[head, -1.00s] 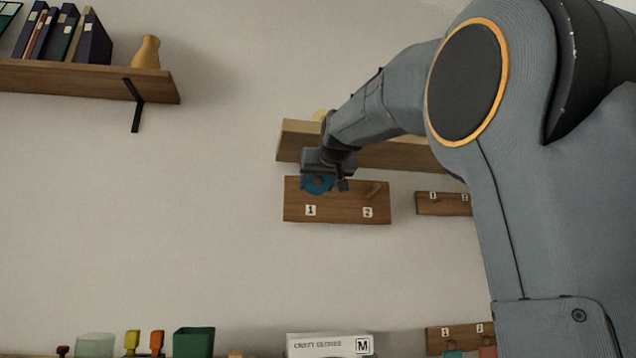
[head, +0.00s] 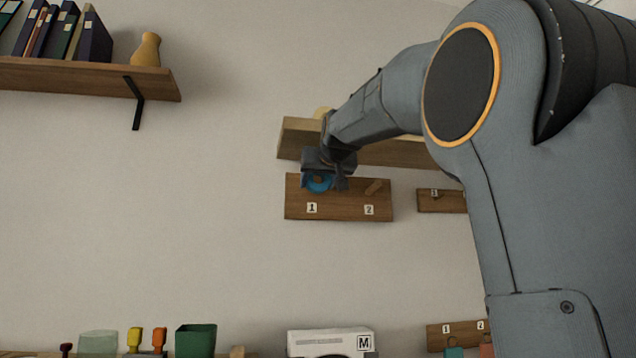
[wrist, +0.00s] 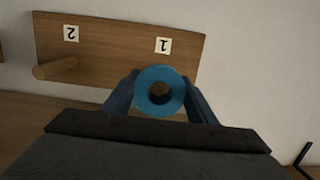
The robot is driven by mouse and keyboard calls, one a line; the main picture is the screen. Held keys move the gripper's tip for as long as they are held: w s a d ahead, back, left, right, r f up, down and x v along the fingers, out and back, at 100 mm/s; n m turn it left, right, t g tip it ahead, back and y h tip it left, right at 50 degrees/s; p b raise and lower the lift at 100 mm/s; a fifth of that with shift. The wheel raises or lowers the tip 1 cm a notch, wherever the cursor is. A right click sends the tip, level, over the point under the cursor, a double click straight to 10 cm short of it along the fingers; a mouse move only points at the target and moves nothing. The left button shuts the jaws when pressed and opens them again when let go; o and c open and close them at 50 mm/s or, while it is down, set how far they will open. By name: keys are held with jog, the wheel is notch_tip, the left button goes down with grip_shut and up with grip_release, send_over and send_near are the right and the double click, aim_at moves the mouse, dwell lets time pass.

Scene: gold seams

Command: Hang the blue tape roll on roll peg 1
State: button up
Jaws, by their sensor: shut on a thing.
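The blue tape roll (head: 318,184) is held between the fingers of my gripper (wrist: 160,97), in front of the left part of the wooden peg board (head: 340,207). In the wrist view, which shows the board upside down, the roll (wrist: 147,79) faces me with its hole open, close to the label 1 (wrist: 162,46). Roll peg 1 does not show clearly. Something brown shows through the hole, but I cannot tell whether it is the peg or the board. Roll peg 2 (wrist: 55,69) sticks out bare beside label 2.
A wooden shelf (head: 295,140) is just above the board, close to my wrist. A smaller peg board (head: 440,202) is to the right. A shelf with books and a vase (head: 146,50) is at upper left. A green bin (head: 196,341) and a white box (head: 328,343) stand below.

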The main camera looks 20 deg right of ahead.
jog(key=shift+r+p+x, duration=0.1)
jog(key=shift+p+x, duration=0.35)
jog(key=shift+x, duration=0.35)
jog(key=shift+r+p+x, duration=0.15)
jog(key=shift+p+x, duration=0.25)
jog(key=shift+x, duration=0.35)
dwell(0.6)
jog(key=shift+w+d+f, duration=0.15)
jog(key=shift+w+f, duration=0.25)
jog(key=shift+w, duration=0.2)
dwell(1.2)
jog(key=o, duration=1.3)
jog(key=shift+c, duration=0.2)
jog(key=shift+s, duration=0.1)
jog(key=shift+b+v, duration=1.15)
jog(key=shift+v, duration=2.65)
jog(key=shift+s, duration=0.1)
